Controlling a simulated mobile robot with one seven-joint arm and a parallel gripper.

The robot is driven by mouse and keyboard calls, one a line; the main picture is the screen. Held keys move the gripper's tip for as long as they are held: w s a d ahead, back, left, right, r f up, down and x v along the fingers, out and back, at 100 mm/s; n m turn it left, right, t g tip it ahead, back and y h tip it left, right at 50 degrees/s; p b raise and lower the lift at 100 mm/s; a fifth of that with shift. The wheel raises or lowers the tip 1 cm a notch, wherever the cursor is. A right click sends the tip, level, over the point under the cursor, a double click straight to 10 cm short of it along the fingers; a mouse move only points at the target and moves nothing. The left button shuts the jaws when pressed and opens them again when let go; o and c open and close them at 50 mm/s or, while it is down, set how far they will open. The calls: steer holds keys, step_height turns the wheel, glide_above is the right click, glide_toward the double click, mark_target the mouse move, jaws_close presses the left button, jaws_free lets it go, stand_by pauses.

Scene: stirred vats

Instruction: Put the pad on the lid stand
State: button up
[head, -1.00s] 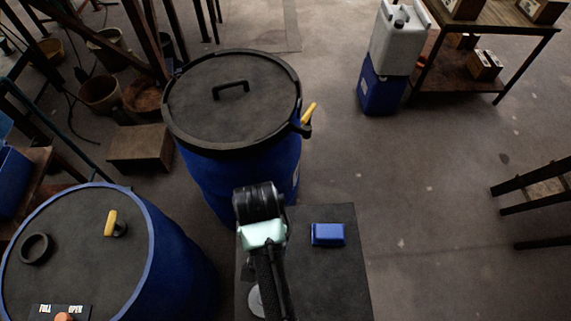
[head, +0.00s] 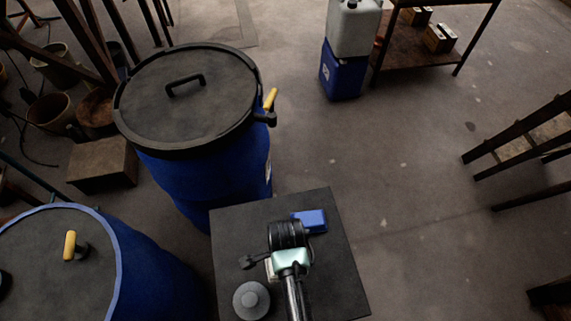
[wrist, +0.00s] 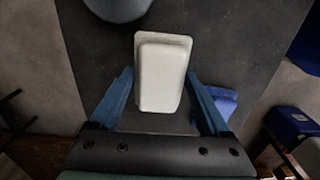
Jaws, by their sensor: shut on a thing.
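A pale, off-white block with a wider base, which looks like the pad (wrist: 162,75), sits between the blue fingers of my gripper (wrist: 160,74) in the wrist view. My gripper is shut on it. In the head view my gripper (head: 283,262) is over the dark square-topped table (head: 235,232), and only a pale edge of the pad shows beside it. Whether the pad touches the tabletop I cannot tell. No thing in view is clearly marked as the lid stand; a low dark slatted frame (head: 517,142) stands at the right.
A blue block (head: 315,220) and a grey round piece (head: 251,300) are on the table. A lidded blue vat (head: 205,180) and another blue vat (head: 45,255) stand at left. A white canister on a blue box (head: 341,70) stands behind. Open floor lies right.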

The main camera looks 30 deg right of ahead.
steer(key=shift+f, duration=2.15)
steer(key=shift+b, duration=0.3)
